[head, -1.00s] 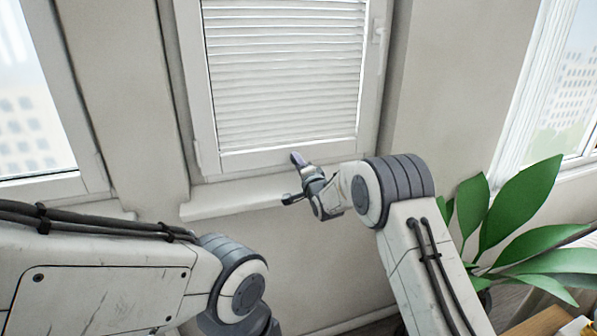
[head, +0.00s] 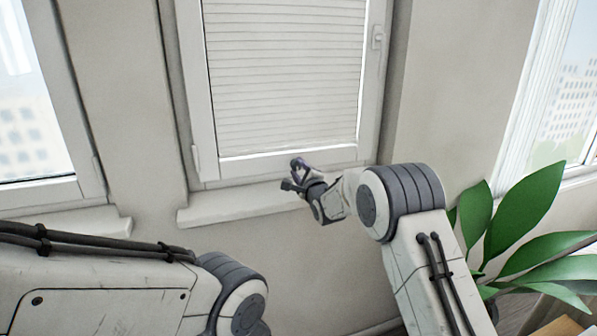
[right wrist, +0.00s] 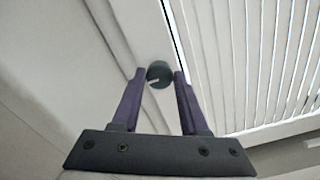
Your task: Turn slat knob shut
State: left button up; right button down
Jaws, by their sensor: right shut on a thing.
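The slat knob (right wrist: 159,74) is a small dark round knob with a pale pointer line, on the white window frame beside the slats in the right wrist view. My right gripper (right wrist: 160,80) has its two purple fingers on either side of the knob, shut on it. In the head view the right gripper (head: 292,174) is at the lower part of the window frame, and the knob cannot be made out there. The white slats (head: 285,80) fill the window pane and look closed in the head view. My left gripper is not in view.
A window sill (head: 240,205) runs below the right gripper. A window handle (head: 377,38) is on the frame's right side. A green leafy plant (head: 530,215) stands at the right, beside my right arm. Another window (head: 30,110) is at the left.

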jog(key=shift+d, duration=0.1)
dwell(0.4)
jog(key=shift+c, duration=2.1)
grip_release()
jog(key=shift+s, duration=0.1)
jog(key=b+v, duration=0.1)
jog(key=v, duration=0.9)
jog(key=shift+b, duration=0.4)
jog(key=shift+s+r, duration=0.1)
jog(key=shift+s, duration=0.05)
